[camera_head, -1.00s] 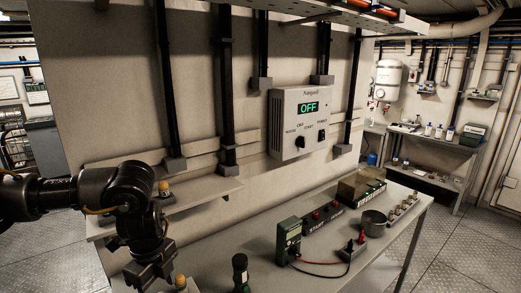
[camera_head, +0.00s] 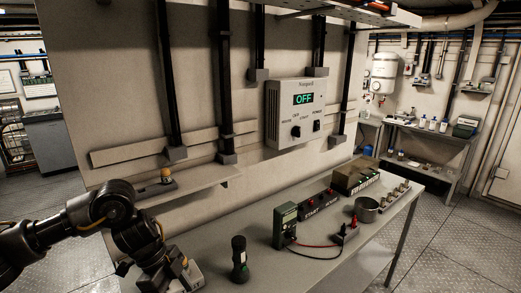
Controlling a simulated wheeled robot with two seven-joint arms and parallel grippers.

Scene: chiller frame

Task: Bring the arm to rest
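My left arm comes in from the lower left, bent over the left end of the bench. My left gripper (camera_head: 158,281) is low at the bottom edge, close beside a small pale box with a yellow top (camera_head: 190,275). Its fingertips are cut off or hidden, so I cannot tell whether it is open, or whether it touches the box. My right gripper is not in view.
A wall controller (camera_head: 302,112) reads OFF. On the bench (camera_head: 270,236) stand a dark torch (camera_head: 239,259), a green multimeter (camera_head: 286,225) with red and black leads, a metal cup (camera_head: 366,209) and a bin (camera_head: 356,177). A shelf (camera_head: 165,198) holds a yellow-topped item (camera_head: 166,177).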

